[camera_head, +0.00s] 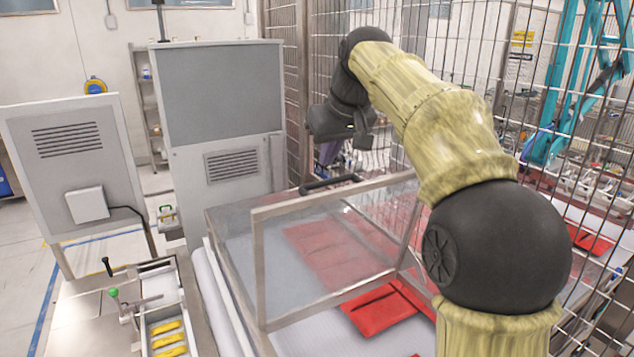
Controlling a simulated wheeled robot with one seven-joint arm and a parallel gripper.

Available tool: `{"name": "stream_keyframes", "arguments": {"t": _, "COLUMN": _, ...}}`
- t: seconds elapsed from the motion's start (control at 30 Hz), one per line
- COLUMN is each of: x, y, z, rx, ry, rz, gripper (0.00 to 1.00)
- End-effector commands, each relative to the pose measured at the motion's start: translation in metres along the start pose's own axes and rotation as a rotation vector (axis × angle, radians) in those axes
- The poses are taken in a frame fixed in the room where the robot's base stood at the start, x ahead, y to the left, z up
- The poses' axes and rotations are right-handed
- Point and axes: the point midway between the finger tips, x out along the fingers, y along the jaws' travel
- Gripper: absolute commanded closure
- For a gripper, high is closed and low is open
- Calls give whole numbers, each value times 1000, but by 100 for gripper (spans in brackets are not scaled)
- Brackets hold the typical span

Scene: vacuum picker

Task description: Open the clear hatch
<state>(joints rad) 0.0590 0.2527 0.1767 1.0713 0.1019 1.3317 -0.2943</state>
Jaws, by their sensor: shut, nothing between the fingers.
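The clear hatch (300,265) is a see-through panel in a pale metal frame, over a conveyor in the middle of the view. It looks steeply tilted, with its top edge raised. How far it stands open is hard to tell. A black bar handle (330,184) shows at its top edge. My gripper (364,141) is dark and shut, holding nothing. It is above and behind the handle in the picture and apart from it. Its fingertips are small and partly hard to make out. My yellow and black arm covers the hatch's right side.
Red packets (376,308) lie on the conveyor. A wire mesh fence (590,130) runs along the right and back. Grey cabinets (222,100) stand at the left back. A small station with yellow pieces (168,335) is at the lower left.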

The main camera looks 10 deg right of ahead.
Motion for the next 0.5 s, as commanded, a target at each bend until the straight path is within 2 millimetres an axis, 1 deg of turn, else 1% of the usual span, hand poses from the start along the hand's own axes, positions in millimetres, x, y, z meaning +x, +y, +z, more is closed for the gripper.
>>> {"name": "stream_keyframes", "arguments": {"t": 0.17, "x": 1, "y": 1, "z": 0, "rx": 3, "ry": 0, "rz": 2, "gripper": 100}}
{"name": "stream_keyframes", "arguments": {"t": 0.27, "x": 4, "y": 1, "z": 0, "rx": 3, "ry": 0, "rz": 2, "gripper": 100}}
{"name": "stream_keyframes", "arguments": {"t": 0.37, "x": 13, "y": 1, "z": 0, "rx": 3, "ry": -2, "rz": 1, "gripper": 100}}
{"name": "stream_keyframes", "arguments": {"t": 0.5, "x": 33, "y": 0, "z": 0, "rx": 2, "ry": -4, "rz": 0, "gripper": 100}}
